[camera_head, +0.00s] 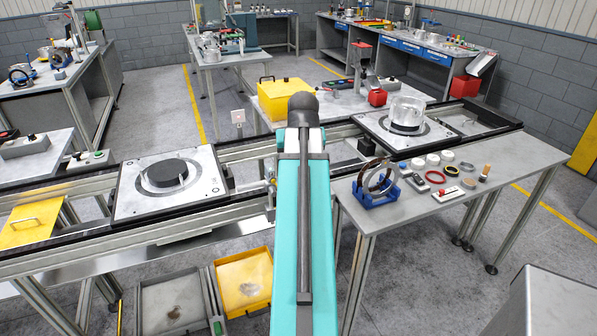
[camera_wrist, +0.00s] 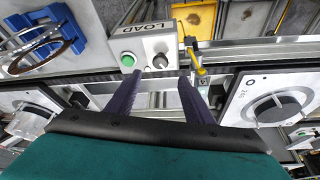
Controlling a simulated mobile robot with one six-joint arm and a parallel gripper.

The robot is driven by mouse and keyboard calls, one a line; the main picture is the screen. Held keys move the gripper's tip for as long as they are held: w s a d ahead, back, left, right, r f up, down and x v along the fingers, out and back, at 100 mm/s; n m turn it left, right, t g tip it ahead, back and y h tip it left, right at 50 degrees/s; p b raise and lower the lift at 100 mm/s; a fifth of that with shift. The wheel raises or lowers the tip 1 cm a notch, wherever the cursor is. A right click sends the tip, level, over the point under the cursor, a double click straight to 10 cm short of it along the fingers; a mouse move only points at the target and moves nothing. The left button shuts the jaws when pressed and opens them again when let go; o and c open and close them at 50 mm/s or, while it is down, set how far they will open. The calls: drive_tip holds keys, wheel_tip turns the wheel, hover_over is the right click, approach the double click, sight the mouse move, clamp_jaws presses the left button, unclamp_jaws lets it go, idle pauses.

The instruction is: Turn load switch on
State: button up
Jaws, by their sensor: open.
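The load switch box (camera_wrist: 145,45) is a light grey box lettered LOAD near the top middle of the wrist view. It carries a round green button (camera_wrist: 128,61) and a dark grey rotary knob (camera_wrist: 160,61), the knob right of the button. My gripper (camera_wrist: 159,78) is open, its two dark fingers pointing toward the box. The knob appears between the fingertips in the picture; I see no contact, and the depth gap is unclear. In the head view my arm hides the gripper, and I cannot make out the load box.
A conveyor (camera_head: 265,150) carries a left pallet (camera_head: 130,205) with a dark disc and a right pallet (camera_head: 437,136) with a clear housing. A yellow lever or fitting (camera_wrist: 196,62) is close right of the load box. A blue stand (camera_head: 378,195) holds a ring on the right bench.

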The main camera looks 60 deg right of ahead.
drive_tip(key=shift+v, duration=1.65)
